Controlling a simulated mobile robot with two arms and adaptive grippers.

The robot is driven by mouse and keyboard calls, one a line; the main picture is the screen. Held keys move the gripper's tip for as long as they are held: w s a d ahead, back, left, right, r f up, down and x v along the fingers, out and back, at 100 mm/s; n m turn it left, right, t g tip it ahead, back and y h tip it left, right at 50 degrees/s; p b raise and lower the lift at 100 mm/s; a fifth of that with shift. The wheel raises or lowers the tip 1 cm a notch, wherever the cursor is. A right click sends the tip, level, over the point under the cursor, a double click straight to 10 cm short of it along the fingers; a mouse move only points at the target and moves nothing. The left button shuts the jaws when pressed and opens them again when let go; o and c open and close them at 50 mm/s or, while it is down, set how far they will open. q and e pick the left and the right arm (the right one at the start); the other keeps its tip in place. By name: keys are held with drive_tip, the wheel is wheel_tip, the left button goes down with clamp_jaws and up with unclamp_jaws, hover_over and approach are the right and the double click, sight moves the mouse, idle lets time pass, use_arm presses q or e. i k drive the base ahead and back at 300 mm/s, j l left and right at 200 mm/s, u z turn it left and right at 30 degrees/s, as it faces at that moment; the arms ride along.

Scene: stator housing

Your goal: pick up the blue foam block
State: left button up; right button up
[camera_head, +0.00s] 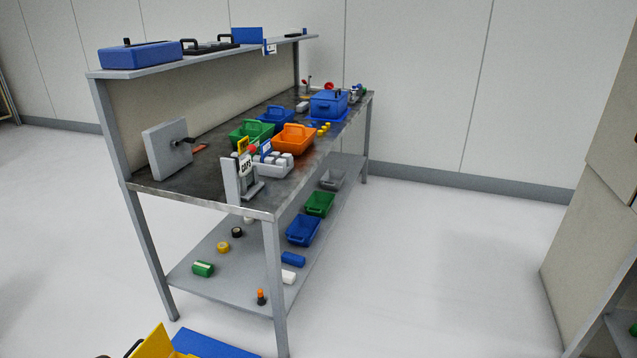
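A small blue block (293,259) lies on the grey lower shelf of the workbench, near its front edge; it may be the blue foam block, but its material is too small to tell. It lies beside a white piece (288,277) and in front of a blue bin (303,230). Neither of my grippers is in view.
The workbench (160,190) carries a green bin (251,132), an orange bin (294,138) and a blue box (329,104). A yellow thing (152,342) and a blue panel (214,344) are low at the front. The floor (440,270) right of the bench is clear.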

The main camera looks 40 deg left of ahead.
sight(297, 261)
drive_tip(key=i+u, duration=0.4)
drive_tip(key=i, duration=0.15)
drive_tip(key=i+l+u, duration=0.1)
drive_tip(key=i+u, duration=0.3)
drive_tip(key=i, duration=0.2)
drive_tip(key=i+l+u, duration=0.4)
drive_tip(key=i, duration=0.15)
drive_tip(key=j, duration=0.1)
